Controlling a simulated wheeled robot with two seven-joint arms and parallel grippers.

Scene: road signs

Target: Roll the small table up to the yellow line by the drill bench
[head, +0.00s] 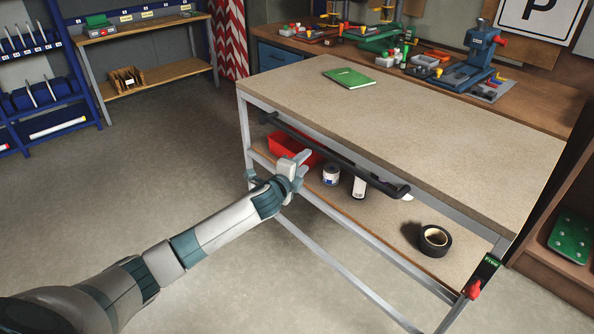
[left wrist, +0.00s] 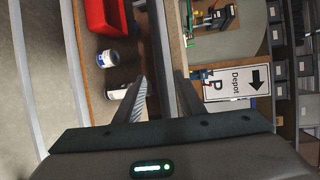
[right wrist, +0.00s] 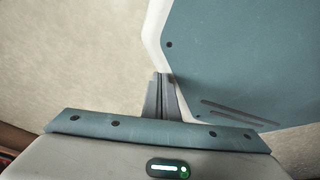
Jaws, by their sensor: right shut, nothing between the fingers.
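The small table (head: 420,135) has a speckled top, grey legs and a lower shelf. A black handle bar (head: 335,158) runs along its near side, and a red lever (head: 473,289) by a green "Free" label is on its near right leg. My left gripper (head: 303,170) is in front of this side, by the handle. Its fingers (left wrist: 160,95) stand apart in the left wrist view; whether the bar is between them I cannot tell. My right gripper (right wrist: 163,97) is shut and empty. The drill bench (head: 545,85) stands behind the table. No yellow line shows.
The shelf holds a red bin (head: 290,147), a white can (head: 331,175) and black tape (head: 435,240). A green book (head: 349,78) lies on the top. Blue racks (head: 50,95) stand at the left. Grey floor (head: 180,150) is clear left of the table.

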